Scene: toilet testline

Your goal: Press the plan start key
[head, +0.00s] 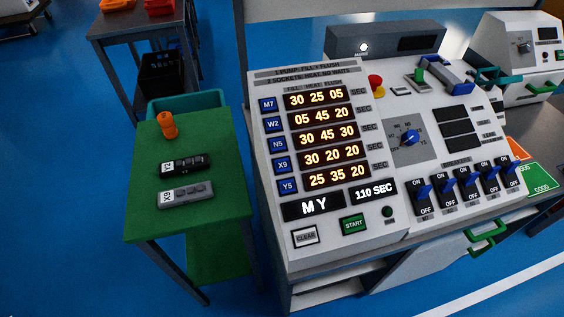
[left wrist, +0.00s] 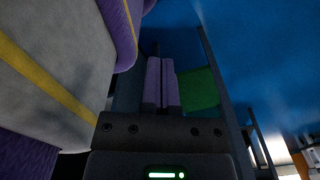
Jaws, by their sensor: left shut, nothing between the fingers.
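The green START key (head: 354,224) is on the lower front of the white control panel (head: 278,185) in the head view. The white CLEAR key (head: 305,236) is to its left. Above them a display (head: 313,206) reads MY and another display (head: 373,192) reads 110 SEC. My left gripper (left wrist: 161,82) shows only in the left wrist view, its two purple fingers close together and empty, away from the panel. My right gripper is in neither view.
A green table (head: 190,228) left of the panel holds an orange object (head: 168,125), a black device (head: 186,164) and a grey one (head: 186,194). A red button (head: 376,84), a blue knob (head: 409,138) and several switches (head: 468,184) are also on the panel.

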